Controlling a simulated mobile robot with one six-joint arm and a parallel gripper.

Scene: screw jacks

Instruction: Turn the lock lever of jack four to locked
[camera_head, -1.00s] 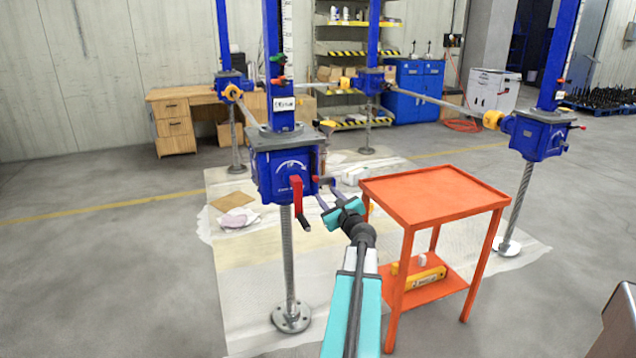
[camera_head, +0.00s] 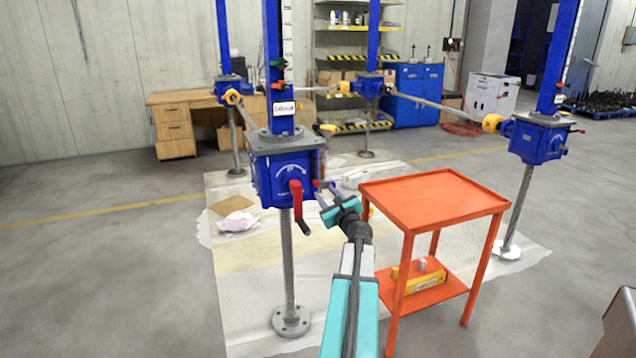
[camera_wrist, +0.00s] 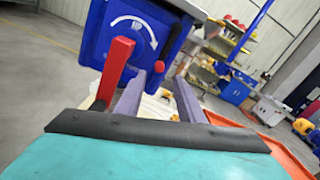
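The nearest blue screw jack (camera_head: 285,172) stands on a grey screw; I cannot read its number. A red crank arm (camera_head: 297,200) with a black grip hangs on its front. A small red round part (camera_head: 316,183) shows at its right side, perhaps on the lock lever; the rest is hidden or too small to tell. My gripper (camera_head: 325,189) is just right of the jack body, close to that part. In the wrist view my gripper (camera_wrist: 160,82) has its two fingers apart, with the red part (camera_wrist: 181,70) near the right fingertip. The red crank arm (camera_wrist: 116,68) is left of the fingers; contact is unclear.
An orange cart (camera_head: 430,200) with a yellow box (camera_head: 418,280) on its lower shelf stands right of my arm. Another jack (camera_head: 540,140) stands at the right. Shafts join the jacks. The floor at the front left is clear.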

